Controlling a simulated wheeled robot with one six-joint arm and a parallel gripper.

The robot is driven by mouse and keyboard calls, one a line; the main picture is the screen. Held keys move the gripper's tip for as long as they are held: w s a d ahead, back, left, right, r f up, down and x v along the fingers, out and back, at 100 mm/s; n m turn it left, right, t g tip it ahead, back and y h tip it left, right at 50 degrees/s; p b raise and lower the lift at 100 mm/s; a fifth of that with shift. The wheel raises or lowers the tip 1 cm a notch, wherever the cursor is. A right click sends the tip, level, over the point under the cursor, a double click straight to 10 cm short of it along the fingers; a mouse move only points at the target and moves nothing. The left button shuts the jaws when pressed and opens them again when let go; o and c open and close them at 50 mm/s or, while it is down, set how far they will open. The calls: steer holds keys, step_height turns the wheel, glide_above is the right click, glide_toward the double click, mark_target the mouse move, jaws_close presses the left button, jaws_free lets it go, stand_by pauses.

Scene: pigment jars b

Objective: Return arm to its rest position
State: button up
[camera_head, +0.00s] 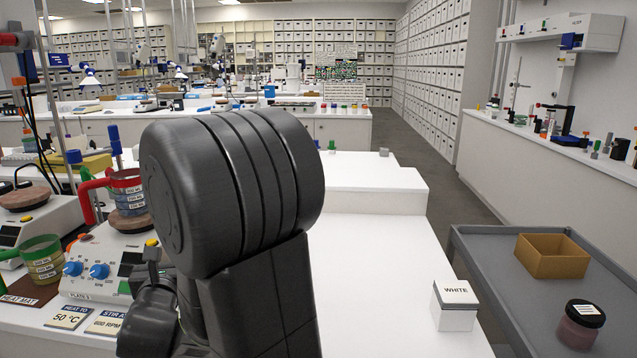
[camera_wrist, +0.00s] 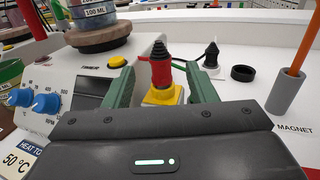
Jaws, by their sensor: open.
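In the wrist view my gripper (camera_wrist: 160,72) is open, with its two green fingers apart.
A hotplate with blue knobs (camera_head: 98,270) and a red-handled beaker (camera_head: 127,190) stand left of my arm. A white box (camera_head: 455,305) sits on the clear white bench (camera_head: 385,270). A grey cart (camera_head: 485,250) at right holds a tan tray (camera_head: 552,262) and a jar (camera_head: 580,325).

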steer(key=x, duration=0.7)
steer(key=shift+w+p, duration=0.3)
steer(key=shift+w+r, duration=0.15)
steer(key=shift+w, duration=0.05)
steer(key=shift+s+p, duration=0.1)
steer(key=shift+p, duration=0.2)
steer(key=shift+b, duration=0.3)
